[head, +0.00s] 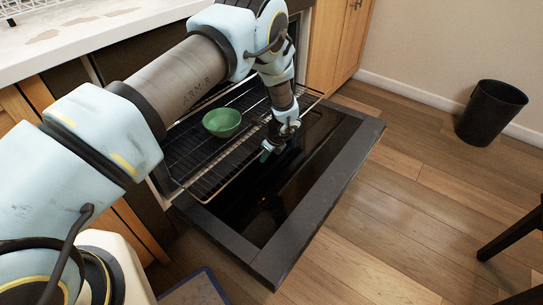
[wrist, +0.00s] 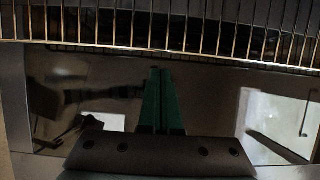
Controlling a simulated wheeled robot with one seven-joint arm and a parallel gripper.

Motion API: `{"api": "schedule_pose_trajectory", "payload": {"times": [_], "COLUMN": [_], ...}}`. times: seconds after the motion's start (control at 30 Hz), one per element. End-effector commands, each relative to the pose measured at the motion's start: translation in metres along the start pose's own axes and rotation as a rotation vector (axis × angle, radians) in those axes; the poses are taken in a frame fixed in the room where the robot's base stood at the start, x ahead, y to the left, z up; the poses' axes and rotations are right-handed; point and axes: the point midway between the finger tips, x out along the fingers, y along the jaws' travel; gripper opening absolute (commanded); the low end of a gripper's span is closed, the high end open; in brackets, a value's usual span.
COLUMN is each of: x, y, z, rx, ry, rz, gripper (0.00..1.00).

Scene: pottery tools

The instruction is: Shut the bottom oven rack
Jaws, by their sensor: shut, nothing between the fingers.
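The oven stands under the counter with its door (head: 330,170) folded down flat. A wire rack (head: 222,185) is slid partly out over the door, and its front bar shows across the top of the wrist view (wrist: 200,48). A green bowl (head: 222,122) sits upright on the rack. My gripper (head: 268,152) is at the rack's front edge, over the door, with its fingers pressed together and empty. In the wrist view the green fingers (wrist: 163,100) point toward the rack's front bar. I cannot tell whether they touch it. My arm hides part of the oven's inside.
A black bin (head: 490,112) stands by the wall at the right. Dark chair legs (head: 512,240) show at the right edge. A white counter (head: 70,32) runs above the oven. The wooden floor beyond the door is clear.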

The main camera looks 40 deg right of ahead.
Motion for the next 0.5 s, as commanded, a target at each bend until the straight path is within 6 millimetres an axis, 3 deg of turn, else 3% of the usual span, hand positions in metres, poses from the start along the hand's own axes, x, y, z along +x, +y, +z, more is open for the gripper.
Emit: {"api": "schedule_pose_trajectory", "payload": {"times": [0.2,0.5], "x": [0.0059,0.0062], "y": [0.0007,0.0006], "z": [0.0124,0.0131], "rx": [0.002,0.002], "ry": [0.002,0.002], "rz": [0.001,0.001], "gripper": [0.00,0.00]}}
